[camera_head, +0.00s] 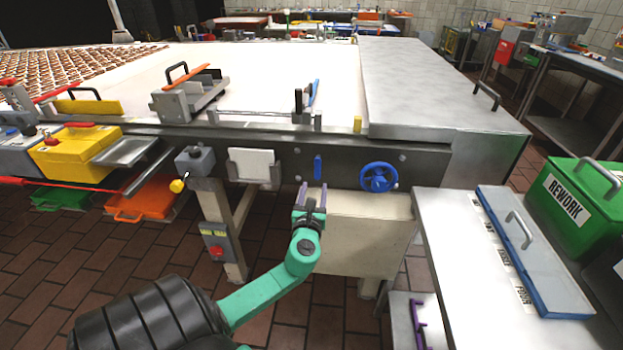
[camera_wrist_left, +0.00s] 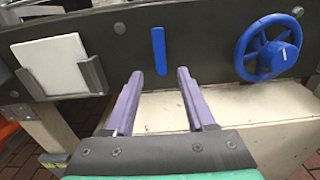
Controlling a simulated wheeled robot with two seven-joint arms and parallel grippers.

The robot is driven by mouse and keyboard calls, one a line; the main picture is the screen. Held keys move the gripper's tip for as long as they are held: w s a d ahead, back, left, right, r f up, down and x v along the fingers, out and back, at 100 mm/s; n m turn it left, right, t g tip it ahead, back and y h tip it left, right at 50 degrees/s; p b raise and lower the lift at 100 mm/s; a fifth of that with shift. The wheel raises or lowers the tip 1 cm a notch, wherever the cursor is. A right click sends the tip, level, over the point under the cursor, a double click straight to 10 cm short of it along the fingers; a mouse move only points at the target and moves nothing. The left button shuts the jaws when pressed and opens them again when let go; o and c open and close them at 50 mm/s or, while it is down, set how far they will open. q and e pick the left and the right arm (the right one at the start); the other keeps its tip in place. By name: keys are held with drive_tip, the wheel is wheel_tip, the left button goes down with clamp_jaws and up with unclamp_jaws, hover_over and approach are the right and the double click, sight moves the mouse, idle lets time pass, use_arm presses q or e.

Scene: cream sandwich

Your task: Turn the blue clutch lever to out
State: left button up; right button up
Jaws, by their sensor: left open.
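The blue lever (camera_head: 317,167) is a short upright bar on the dark front panel of the machine. It also shows upright in the left wrist view (camera_wrist_left: 158,50), left of a blue handwheel. My left gripper (camera_head: 312,188) is just below and in front of the lever, its two purple fingers pointing up towards it. In the left wrist view the fingers (camera_wrist_left: 160,74) are spread, with nothing between them. The lever's lower end appears just beyond the gap, and no touch shows. My right gripper is not seen.
The blue handwheel (camera_head: 379,177) is right of the lever. A white card in a grey holder (camera_head: 253,167) is to its left. A cream box (camera_head: 365,235) sits below the panel. A steel side table (camera_head: 465,245) stands at the right, with a purple bracket-like piece (camera_head: 417,322) below it.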

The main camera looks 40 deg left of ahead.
use_arm(q)
drive_tip(key=v, duration=0.7)
